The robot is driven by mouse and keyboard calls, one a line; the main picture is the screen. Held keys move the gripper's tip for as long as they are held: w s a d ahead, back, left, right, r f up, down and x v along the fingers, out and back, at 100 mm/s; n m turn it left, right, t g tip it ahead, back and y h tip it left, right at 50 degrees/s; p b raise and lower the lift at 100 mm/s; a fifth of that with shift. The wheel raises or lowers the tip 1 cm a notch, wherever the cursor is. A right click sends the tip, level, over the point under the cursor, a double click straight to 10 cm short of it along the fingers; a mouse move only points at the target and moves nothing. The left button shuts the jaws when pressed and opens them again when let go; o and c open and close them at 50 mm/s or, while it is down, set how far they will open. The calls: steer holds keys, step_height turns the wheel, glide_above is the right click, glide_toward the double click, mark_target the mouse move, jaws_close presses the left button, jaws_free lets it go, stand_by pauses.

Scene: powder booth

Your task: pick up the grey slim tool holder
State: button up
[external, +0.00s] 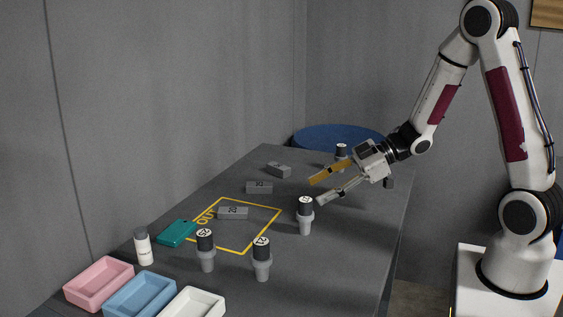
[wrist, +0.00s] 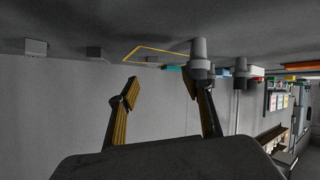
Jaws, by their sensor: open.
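Several tool holders with dark, labelled tops and grey lower bodies stand upright on the dark table. I cannot tell which one is the slim one. My gripper is open and empty, tilted down to the left. In the wrist view, a holder (wrist: 199,52) appears beside the right fingertip, apart from the gap between the fingers (wrist: 159,78).
Grey blocks (external: 259,187) lie along the table, one inside the yellow outline (external: 262,203). A teal box (external: 177,232), a white bottle (external: 143,247) and pink (external: 98,270), blue (external: 140,296) and white (external: 195,302) trays stand at the front left. Walls bound the far side.

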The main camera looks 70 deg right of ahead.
mark_target(305, 213)
steer(key=s+a+f+y, duration=0.1)
steer(key=s+a+y, duration=0.1)
steer(key=y, duration=0.1)
steer(key=shift+s+a+f, duration=0.2)
steer(key=shift+s+f, duration=0.05)
steer(key=shift+f, duration=0.1)
steer(key=shift+s+a+n+g+y, duration=0.3)
steer(key=shift+s+a+y, duration=0.25)
steer(key=shift+s+y, duration=0.25)
steer(key=shift+w, duration=0.1)
steer(key=shift+x, duration=1.3)
steer(key=shift+r+x, duration=0.2)
steer(key=shift+x, duration=2.4)
jaws_close()
